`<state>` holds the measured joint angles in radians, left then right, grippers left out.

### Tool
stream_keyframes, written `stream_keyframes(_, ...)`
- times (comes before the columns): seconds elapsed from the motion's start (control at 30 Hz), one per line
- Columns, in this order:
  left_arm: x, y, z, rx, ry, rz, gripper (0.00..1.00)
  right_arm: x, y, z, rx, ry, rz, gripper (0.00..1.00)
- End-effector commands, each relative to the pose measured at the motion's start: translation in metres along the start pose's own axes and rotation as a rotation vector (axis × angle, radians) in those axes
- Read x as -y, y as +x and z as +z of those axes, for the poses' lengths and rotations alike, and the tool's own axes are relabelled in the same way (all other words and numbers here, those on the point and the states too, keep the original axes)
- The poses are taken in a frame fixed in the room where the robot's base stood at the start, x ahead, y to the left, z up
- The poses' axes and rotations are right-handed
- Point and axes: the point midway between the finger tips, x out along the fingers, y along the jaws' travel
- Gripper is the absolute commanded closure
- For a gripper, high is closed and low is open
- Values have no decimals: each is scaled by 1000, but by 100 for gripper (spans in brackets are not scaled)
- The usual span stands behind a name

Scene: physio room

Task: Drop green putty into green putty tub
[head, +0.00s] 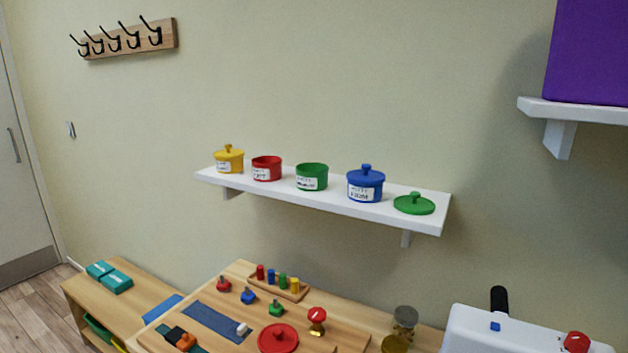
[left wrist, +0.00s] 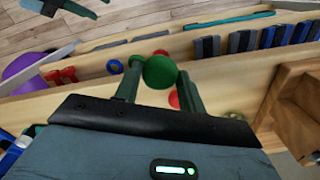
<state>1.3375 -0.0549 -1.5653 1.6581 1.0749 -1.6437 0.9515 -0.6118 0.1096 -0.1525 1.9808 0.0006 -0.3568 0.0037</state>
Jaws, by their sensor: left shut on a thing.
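The green putty (left wrist: 160,72) is a round green ball in the left wrist view. My left gripper (left wrist: 158,80) is shut on it, with one finger on each side. In the head view the green putty tub (head: 312,177) stands on the white wall shelf, without its lid, between the red tub and the blue tub. Its label faces the front and the bottom inside is hidden. A green lid (head: 414,203) lies on the shelf's right end. Neither gripper shows in the head view.
On the shelf (head: 420,222) also stand a lidded yellow tub (head: 229,160), an open red tub (head: 266,168) and a lidded blue tub (head: 365,184). Below is a wooden table with a red lid (head: 278,338) and small pegs. A second shelf with a purple box (head: 588,50) is upper right.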

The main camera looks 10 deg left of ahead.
Motion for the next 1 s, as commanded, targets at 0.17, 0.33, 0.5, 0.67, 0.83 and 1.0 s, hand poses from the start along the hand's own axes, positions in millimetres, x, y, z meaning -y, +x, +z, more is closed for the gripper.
stream_keyframes(0.17,0,0,0,0,0,0,83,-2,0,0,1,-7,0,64)
stream_keyframes(0.33,0,0,0,0,-1,0,83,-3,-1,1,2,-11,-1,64)
stream_keyframes(0.5,20,-2,4,0,-43,-1,83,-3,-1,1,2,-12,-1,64)
stream_keyframes(0.67,72,-9,20,0,-166,-3,83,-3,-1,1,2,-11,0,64)
stream_keyframes(0.83,139,-25,48,-1,-328,-3,83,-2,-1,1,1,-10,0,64)
stream_keyframes(1.0,199,-46,84,-2,-484,-4,83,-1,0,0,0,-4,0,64)
